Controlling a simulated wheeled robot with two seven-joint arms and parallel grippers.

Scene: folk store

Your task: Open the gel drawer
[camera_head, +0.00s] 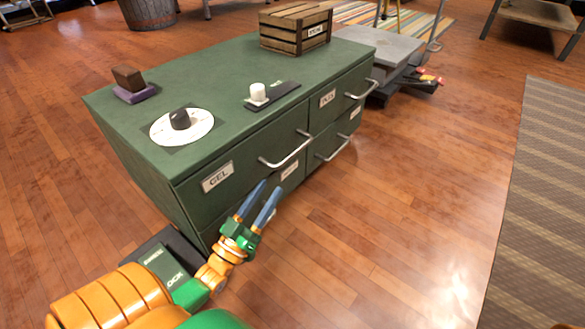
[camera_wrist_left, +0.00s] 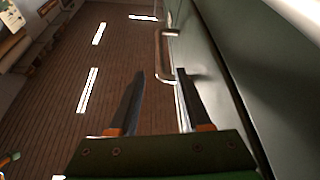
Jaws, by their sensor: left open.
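The gel drawer (camera_head: 240,164) is the upper left drawer in the front of the green cabinet (camera_head: 215,115). It looks shut, its front flush with the cabinet. A white GEL label (camera_head: 217,177) is on its left part and a metal bar handle (camera_head: 287,150) on its right part. My left gripper (camera_head: 270,187) is open and empty, its blue fingers in front of the cabinet and below the handle, apart from it. In the left wrist view the open fingers (camera_wrist_left: 161,73) point towards a metal handle (camera_wrist_left: 163,50) beside the green front. My right gripper does not show.
On the cabinet top are a black knob on a white dial (camera_head: 181,125), a white knob (camera_head: 259,93), a brown block (camera_head: 128,77) and a wooden crate (camera_head: 296,28). Other drawers with handles (camera_head: 361,89) sit beside and below. The floor (camera_head: 390,210) in front is clear.

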